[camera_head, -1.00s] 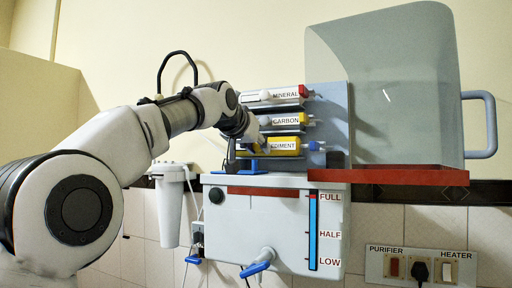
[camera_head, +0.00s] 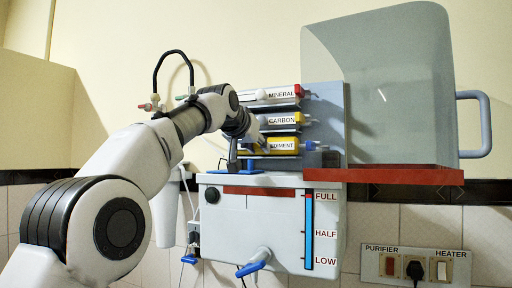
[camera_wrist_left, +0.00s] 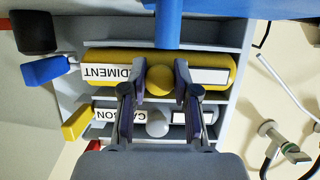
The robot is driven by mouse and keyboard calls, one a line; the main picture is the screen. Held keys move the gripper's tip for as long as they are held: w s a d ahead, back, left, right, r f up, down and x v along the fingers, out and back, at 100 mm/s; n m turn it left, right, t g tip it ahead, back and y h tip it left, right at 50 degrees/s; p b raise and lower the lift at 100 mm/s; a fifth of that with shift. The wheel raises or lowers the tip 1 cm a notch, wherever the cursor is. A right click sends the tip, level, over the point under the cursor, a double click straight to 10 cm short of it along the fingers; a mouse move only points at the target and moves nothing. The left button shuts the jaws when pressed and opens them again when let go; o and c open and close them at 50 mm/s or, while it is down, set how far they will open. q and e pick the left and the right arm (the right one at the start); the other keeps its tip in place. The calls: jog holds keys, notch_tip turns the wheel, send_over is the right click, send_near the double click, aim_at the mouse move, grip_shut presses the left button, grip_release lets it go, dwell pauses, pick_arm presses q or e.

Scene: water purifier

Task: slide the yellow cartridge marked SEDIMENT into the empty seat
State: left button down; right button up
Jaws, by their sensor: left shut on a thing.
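The yellow cartridge marked SEDIMENT (camera_head: 284,145) lies level in the lowest row of the rack, below the CARBON cartridge (camera_head: 281,120). Its blue end fitting (camera_head: 311,145) points right. In the left wrist view the yellow cartridge (camera_wrist_left: 105,68) appears inverted, its blue fitting (camera_wrist_left: 48,70) to the left. My left gripper (camera_wrist_left: 160,78) is shut on the cartridge's middle, one finger on each side of a yellow knob (camera_wrist_left: 160,80). In the head view my left gripper (camera_head: 258,143) partly hides the cartridge's left end. I cannot tell how deeply the cartridge is seated. My right gripper is out of view.
The MINERAL cartridge (camera_head: 280,94) fills the top row. A white tank (camera_head: 230,225) with a blue tap (camera_head: 253,268) stands below. A clear curved cover (camera_head: 385,90) with a grey handle (camera_head: 482,125) is at right, above a red ledge (camera_head: 400,174).

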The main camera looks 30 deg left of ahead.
pick_arm(q)
jog(key=shift+w, duration=0.2)
jog(key=shift+w, duration=0.35)
jog(key=shift+w, duration=0.15)
jog(key=c, duration=0.8)
grip_release()
jog(key=v, duration=1.2)
